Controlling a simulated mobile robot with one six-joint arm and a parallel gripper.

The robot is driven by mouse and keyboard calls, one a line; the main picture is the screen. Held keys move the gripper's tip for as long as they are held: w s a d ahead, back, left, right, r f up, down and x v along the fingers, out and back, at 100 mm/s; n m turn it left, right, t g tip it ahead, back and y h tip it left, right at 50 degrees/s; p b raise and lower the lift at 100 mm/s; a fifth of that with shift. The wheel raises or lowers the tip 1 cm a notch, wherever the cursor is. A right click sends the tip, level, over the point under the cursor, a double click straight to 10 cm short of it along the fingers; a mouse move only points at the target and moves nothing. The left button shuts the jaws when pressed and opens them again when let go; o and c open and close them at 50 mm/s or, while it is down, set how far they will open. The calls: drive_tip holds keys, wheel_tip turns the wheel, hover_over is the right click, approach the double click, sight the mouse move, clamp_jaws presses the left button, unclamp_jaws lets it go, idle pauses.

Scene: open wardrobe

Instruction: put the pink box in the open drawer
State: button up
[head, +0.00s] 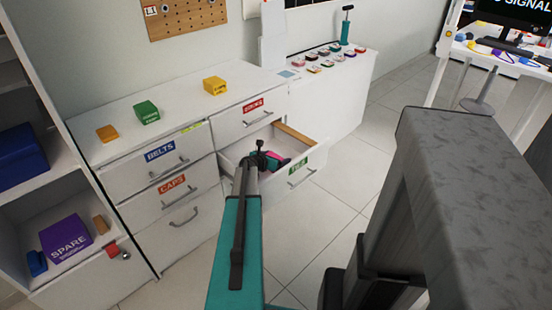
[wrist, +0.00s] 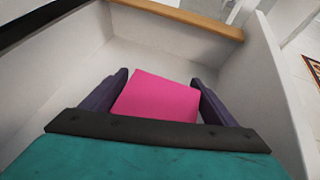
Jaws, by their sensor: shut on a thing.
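The pink box (wrist: 158,97) sits between the two dark fingers of my gripper (wrist: 158,100) in the wrist view. The fingers are shut on its left and right sides. In the head view only a small pink part of the box (head: 277,154) shows beside my gripper (head: 268,160). The open drawer (head: 309,158) is pulled out of the white dresser, and my gripper is over or within its walls. The white drawer floor (wrist: 140,55) shows beyond the box. I cannot tell whether the box touches the floor.
A wooden strip (wrist: 185,18) lies along one drawer edge. An orange box (head: 107,133), a green box (head: 147,112) and a yellow box (head: 215,86) stand on the dresser top. A purple SPARE box (head: 66,240) is in the left shelf. Tiled floor (head: 330,215) is clear before the drawer.

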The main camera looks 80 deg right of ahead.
drive_tip(key=shift+f, duration=0.2)
drive_tip(key=o, duration=1.1)
drive_tip(key=shift+r+p, duration=0.35)
drive_tip(key=shift+r, duration=0.45)
drive_tip(key=shift+w+a, duration=0.1)
drive_tip(key=shift+a, duration=0.3)
drive_tip(key=shift+v, duration=5.6)
drive_tip(key=shift+d+r, duration=0.1)
